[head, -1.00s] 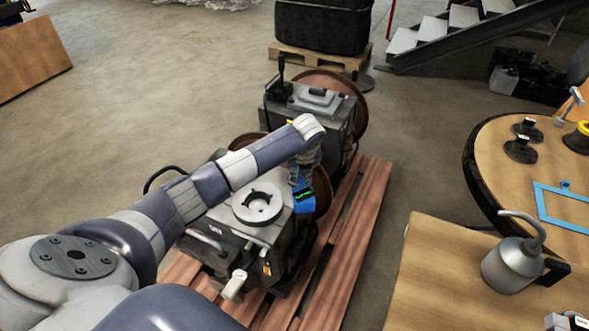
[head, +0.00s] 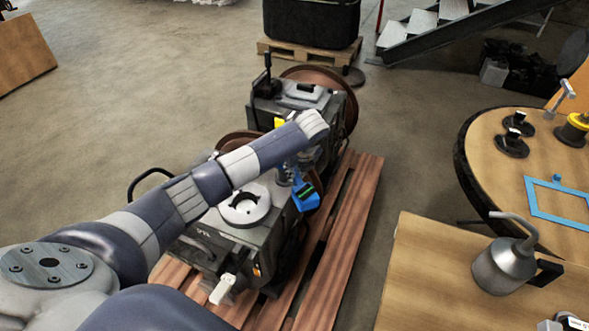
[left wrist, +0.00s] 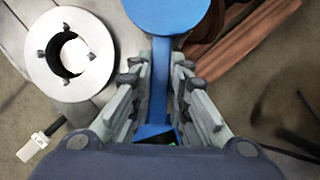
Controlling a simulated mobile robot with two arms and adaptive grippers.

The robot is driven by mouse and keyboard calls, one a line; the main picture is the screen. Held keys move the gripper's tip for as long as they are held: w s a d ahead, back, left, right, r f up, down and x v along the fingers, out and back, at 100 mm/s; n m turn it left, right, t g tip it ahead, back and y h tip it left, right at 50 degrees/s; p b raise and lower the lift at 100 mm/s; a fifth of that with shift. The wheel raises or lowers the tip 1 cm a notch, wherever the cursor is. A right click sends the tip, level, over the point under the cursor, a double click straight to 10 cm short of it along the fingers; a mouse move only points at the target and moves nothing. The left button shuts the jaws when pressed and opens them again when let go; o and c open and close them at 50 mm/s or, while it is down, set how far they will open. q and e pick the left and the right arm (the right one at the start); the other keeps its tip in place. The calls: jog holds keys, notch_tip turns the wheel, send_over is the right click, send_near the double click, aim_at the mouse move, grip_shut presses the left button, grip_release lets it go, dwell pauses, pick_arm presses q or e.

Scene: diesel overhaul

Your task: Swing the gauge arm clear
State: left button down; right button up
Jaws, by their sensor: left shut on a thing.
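The blue gauge arm (head: 306,199) is at the right side of the near grey machine (head: 226,254), with a small dark display showing green. In the left wrist view the blue gauge arm (left wrist: 157,92) runs between my fingers, with a round blue part (left wrist: 166,14) at its far end. My left gripper (left wrist: 160,65) is shut on it. The light ring (head: 244,206) on the machine top lies left of the gauge arm, and the ring also shows in the left wrist view (left wrist: 40,55), uncovered. My right gripper is not in view.
A second grey machine (head: 297,108) stands behind on the same reddish slatted pallet (head: 350,230). At right are a round table (head: 490,160) and a wooden bench (head: 425,270) with an oil can (head: 503,268). Floor at left is open.

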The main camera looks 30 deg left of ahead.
aim_at(301, 184)
pick_arm(q)
jog(key=c, duration=1.5)
grip_release()
jog(key=v, duration=1.2)
